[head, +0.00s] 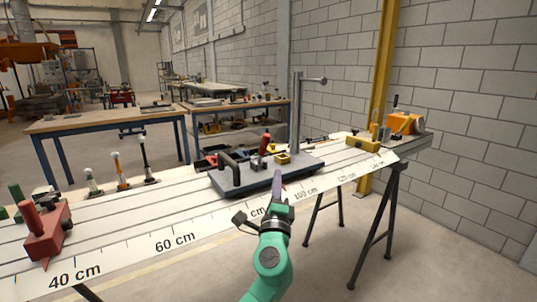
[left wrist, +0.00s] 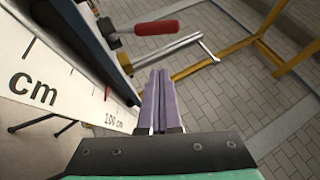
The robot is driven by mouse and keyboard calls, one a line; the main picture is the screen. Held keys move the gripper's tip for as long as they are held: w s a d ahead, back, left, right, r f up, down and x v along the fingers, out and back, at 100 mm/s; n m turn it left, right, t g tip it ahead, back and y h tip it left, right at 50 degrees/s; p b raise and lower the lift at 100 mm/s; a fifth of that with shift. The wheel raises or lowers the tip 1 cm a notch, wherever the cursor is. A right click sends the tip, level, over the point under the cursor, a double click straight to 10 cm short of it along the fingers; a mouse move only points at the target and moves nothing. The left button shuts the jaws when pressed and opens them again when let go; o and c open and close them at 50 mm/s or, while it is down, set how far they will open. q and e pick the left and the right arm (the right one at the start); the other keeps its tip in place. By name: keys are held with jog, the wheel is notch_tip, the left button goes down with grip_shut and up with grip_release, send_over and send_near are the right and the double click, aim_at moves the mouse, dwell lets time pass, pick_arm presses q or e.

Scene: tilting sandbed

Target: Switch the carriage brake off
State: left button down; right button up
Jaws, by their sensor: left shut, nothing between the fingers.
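The carriage (head: 228,186) is a dark plate on the long bench with the cm scale (head: 215,236). It bears a black arched handle (head: 230,168), a tall grey post (head: 296,110), a small yellow block (head: 283,159) and a lever with a red grip (head: 265,143). The red grip (left wrist: 157,27) also shows in the left wrist view, sticking out to the right. I cannot tell for sure which part is the brake. My left gripper (head: 277,176), with purple fingers, is shut and empty at the carriage's front edge; its fingers (left wrist: 155,76) point towards the red grip, apart from it.
A red block (head: 44,235) sits on the left of the bench, with several small upright levers (head: 118,170) behind. A yellow block (head: 362,144) and an orange device (head: 401,123) stand at the right end.

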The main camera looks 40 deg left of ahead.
aim_at(262, 150)
pick_arm(q)
jog(key=w+a+r+p, duration=0.1)
jog(key=w+a+r, duration=0.2)
jog(key=a, duration=0.3)
jog(key=shift+p+x, duration=0.35)
jog(key=shift+x, duration=0.55)
jog(key=shift+w+d, duration=0.1)
